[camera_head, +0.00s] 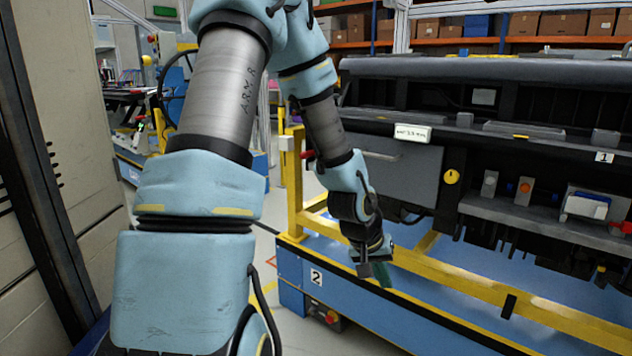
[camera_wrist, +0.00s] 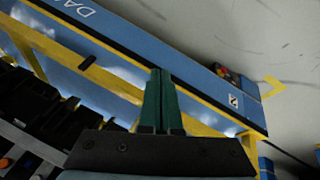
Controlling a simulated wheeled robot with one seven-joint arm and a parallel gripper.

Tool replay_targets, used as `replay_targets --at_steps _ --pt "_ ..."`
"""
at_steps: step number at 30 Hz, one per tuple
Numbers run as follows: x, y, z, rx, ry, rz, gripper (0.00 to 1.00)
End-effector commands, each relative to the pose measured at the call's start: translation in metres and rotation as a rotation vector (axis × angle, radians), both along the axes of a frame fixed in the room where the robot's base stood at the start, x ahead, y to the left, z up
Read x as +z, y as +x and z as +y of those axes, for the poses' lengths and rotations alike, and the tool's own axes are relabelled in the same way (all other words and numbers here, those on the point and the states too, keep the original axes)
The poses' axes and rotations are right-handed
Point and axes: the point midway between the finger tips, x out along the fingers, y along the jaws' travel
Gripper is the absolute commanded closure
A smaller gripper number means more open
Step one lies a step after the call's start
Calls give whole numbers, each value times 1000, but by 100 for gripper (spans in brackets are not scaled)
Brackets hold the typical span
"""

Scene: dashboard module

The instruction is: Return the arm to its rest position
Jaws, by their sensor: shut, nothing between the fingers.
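My gripper (camera_head: 376,270) hangs at the end of my arm, pointing down, in front of the left end of the dashboard module. In the wrist view its two green fingers (camera_wrist: 160,98) lie close together with nothing between them. In the head view the fingertips show small and partly dark, over the blue and yellow stand (camera_head: 300,285). The stand's blue side also shows in the wrist view (camera_wrist: 185,62). I cannot tell the exact gap between the fingers and the stand.
The dashboard module (camera_head: 395,175) rests on the stand at right, with a yellow knob (camera_head: 451,177) facing out. A beige cabinet (camera_head: 70,110) stands close at left. Bare floor (camera_head: 350,338) shows in front of the stand. Shelves with boxes (camera_head: 540,24) are behind.

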Motion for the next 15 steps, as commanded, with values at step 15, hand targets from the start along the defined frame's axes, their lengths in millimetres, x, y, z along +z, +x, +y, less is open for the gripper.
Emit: replay_targets --at_steps 15 --pt "86 -49 207 227 333 83 100"
